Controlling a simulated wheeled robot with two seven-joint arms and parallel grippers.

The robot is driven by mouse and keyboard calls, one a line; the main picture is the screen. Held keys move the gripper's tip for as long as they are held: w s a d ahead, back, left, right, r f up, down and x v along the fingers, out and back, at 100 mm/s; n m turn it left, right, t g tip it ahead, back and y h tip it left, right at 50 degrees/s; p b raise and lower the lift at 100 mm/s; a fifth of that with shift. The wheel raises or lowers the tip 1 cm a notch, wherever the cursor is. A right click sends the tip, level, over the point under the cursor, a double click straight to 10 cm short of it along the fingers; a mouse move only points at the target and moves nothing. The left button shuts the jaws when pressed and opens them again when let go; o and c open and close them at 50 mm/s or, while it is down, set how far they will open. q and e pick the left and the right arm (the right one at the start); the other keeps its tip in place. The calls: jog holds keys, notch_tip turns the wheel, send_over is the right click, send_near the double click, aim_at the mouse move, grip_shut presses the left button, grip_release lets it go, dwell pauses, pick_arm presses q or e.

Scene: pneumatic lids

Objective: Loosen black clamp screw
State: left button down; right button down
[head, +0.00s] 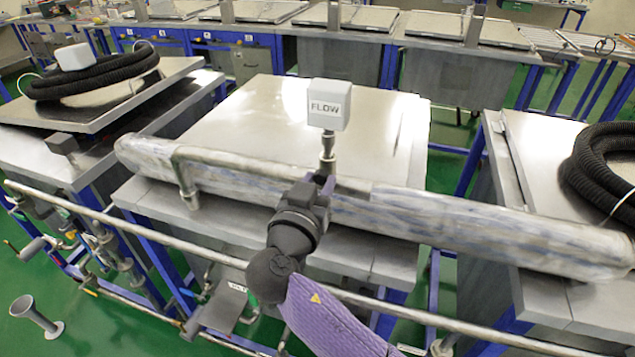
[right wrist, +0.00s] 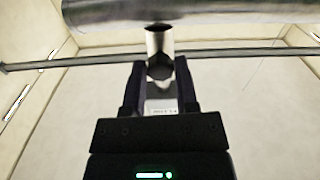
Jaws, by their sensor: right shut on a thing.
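My right gripper (head: 325,184) reaches up from the bottom of the head view to the long metal pipe, just below the stem of the white FLOW box (head: 326,105). In the right wrist view the gripper (right wrist: 160,84) has its two dark fingers on either side of a short metal stub (right wrist: 159,42) with a dark lower end, below a thick metal cylinder (right wrist: 200,12). It is shut on the stub's lower end. I cannot tell whether this dark end is the black clamp screw; the fingers partly hide it. My left gripper is not in view.
The thick pipe (head: 450,222) crosses the benches, with a thinner bent pipe (head: 225,158) along its left part. A thin rail (head: 130,222) runs in front. Coiled black hoses lie at left (head: 95,76) and right (head: 590,165). The middle bench top (head: 245,115) is clear behind.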

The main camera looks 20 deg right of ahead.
jog(key=n+p, duration=0.1)
jog(key=n, duration=0.3)
jog(key=shift+r+n, duration=0.1)
jog(key=shift+n, duration=0.3)
jog(key=n+p, duration=0.1)
jog(key=n, duration=0.2)
jog(key=shift+n, duration=0.3)
jog(key=shift+n+p, duration=0.55)
jog(key=shift+n, duration=0.45)
jog(key=shift+r+n+p, duration=0.1)
jog(key=shift+n+p, duration=0.25)
jog(key=shift+n, duration=0.45)
jog(key=n+p, duration=0.2)
jog(key=n, duration=0.3)
jog(key=shift+p, duration=0.3)
pick_arm(q)
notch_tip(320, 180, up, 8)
jog(key=p, duration=0.2)
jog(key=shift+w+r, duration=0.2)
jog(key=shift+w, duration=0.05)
pick_arm(e)
jog(key=shift+s+n, duration=0.1)
jog(key=shift+n, duration=2.4)
jog(key=shift+c, duration=1.8)
grip_release()
